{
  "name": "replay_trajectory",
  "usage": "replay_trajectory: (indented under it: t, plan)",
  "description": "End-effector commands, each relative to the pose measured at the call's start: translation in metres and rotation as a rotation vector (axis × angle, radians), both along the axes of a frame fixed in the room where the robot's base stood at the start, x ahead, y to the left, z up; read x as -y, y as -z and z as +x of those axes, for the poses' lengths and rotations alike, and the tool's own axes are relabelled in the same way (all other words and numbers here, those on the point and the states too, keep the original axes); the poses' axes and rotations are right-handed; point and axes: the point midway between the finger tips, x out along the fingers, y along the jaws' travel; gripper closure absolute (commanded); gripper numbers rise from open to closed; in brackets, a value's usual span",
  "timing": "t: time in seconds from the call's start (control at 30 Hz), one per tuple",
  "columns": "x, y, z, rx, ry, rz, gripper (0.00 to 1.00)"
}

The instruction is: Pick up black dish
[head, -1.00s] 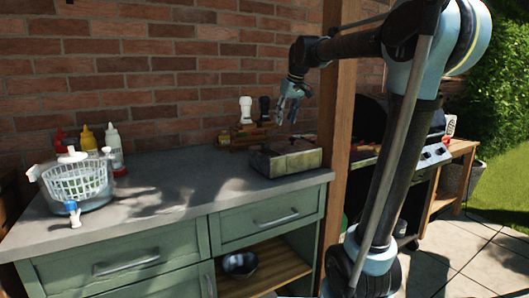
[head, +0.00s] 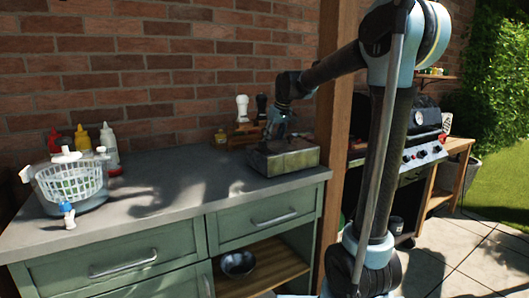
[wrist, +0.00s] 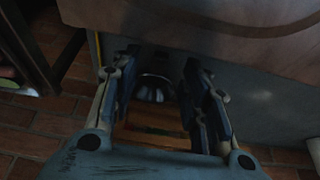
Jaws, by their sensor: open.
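A dark, shiny round bowl (head: 238,263), which looks like the black dish, sits on the slatted wooden lower shelf (head: 270,272) of the green cabinet, at its open bay. My gripper (head: 276,132) appears higher up in the head view, overlapping the grey metal box on the counter. In the wrist view my gripper (wrist: 155,68) is open and empty, its fingers spread apart. The bowl (wrist: 152,89) shows between the fingers, some way beyond them, on the wooden slats (wrist: 158,122). Its far side is in shadow.
The grey counter (head: 160,188) overhangs the shelf bay. On it stand the metal box (head: 290,160), shakers, a white basket (head: 72,183) and sauce bottles. A wooden post (head: 336,100) rises beside the bay. A grill (head: 410,140) stands to the right.

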Motion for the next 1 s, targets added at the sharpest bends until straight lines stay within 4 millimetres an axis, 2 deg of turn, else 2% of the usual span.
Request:
replay_trajectory:
  t: [0.4,0.7,0.77,0.9,1.0]
  plan:
    - [-0.013,0.041,0.019,0.000,0.000,0.000,0.58]
    - [-0.013,0.046,0.020,0.000,0.001,0.000,0.58]
    - [-0.013,0.046,0.020,0.000,0.001,0.000,0.70]
    - [-0.013,0.046,0.020,0.000,0.002,0.001,1.00]
    - [-0.012,0.045,0.020,0.000,0.002,0.000,1.00]
